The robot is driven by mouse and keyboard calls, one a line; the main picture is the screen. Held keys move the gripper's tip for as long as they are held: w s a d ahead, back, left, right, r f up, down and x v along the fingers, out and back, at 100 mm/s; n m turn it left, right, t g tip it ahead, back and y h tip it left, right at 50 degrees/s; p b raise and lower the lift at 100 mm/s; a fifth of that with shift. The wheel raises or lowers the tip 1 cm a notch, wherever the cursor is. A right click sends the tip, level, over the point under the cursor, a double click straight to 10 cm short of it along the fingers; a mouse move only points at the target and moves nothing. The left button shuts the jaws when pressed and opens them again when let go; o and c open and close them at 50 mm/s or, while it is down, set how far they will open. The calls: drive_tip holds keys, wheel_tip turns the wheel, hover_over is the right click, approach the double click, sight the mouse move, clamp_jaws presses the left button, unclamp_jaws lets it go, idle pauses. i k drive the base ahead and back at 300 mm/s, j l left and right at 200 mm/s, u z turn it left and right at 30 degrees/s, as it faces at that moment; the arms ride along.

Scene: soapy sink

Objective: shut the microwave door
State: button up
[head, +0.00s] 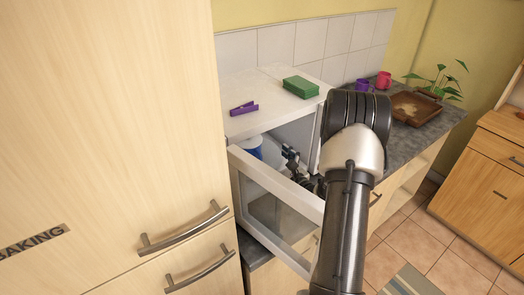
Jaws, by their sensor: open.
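The white microwave (262,88) stands on the counter beside the tall wooden cupboard. Its door (285,225), a white frame around a clear pane, stands open toward me, in front of the opening. My arm reaches in from the lower right and covers part of the microwave's right side and the door's right edge. My gripper (289,153) is small and dark behind the door's top edge, near the microwave's opening. It is open. Its fingers are partly hidden, and I cannot tell whether it touches the door. A blue and white item (252,146) shows inside the microwave.
A purple peg (243,108) and a green sponge (301,87) lie on top of the microwave. Purple (362,85) and pink (383,80) mugs, a brown tray (414,108) and a plant (440,80) stand farther along the counter. The tall cupboard (110,120) borders the left. Tiled floor is open at right.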

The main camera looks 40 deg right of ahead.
sight(241, 163)
drive_tip(key=k, duration=1.5)
